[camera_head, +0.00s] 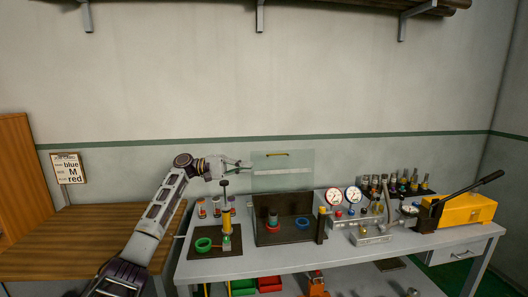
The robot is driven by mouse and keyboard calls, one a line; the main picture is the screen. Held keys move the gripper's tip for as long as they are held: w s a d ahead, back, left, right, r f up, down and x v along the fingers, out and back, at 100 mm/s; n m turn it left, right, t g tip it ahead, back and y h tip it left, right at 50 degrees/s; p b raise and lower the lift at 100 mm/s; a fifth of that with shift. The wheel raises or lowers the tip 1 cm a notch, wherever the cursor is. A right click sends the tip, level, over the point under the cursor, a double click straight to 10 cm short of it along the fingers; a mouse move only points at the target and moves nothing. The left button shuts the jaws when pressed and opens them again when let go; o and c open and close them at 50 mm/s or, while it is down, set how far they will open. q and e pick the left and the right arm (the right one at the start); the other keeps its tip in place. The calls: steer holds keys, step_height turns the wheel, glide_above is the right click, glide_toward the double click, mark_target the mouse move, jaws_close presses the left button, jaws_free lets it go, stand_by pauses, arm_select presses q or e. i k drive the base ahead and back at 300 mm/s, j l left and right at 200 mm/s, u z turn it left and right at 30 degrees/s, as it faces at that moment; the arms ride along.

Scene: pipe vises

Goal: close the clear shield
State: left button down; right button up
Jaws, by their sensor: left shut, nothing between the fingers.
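The clear shield (290,178) is a see-through panel standing raised and upright above the back of a dark base tray (262,236). My left gripper (246,164) is shut and empty, just at the left edge of the shield near handle height. I cannot tell whether it touches the panel. My right gripper is out of view.
Left of the base, a dark mat (229,246) holds a green ring (204,244) and a yellow-and-green upright tool (227,224). To the right stand two gauges (344,196), several bottles (400,184) and a yellow press (466,210) with a long black lever.

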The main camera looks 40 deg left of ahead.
mark_target(257, 173)
steer(key=i+j, duration=0.3)
steer(key=j, duration=0.15)
steer(key=i+j, duration=0.35)
steer(key=j, duration=0.15)
steer(key=i+j, duration=0.3)
steer(key=j, duration=0.15)
steer(key=i+j, duration=0.35)
steer(key=j, duration=0.15)
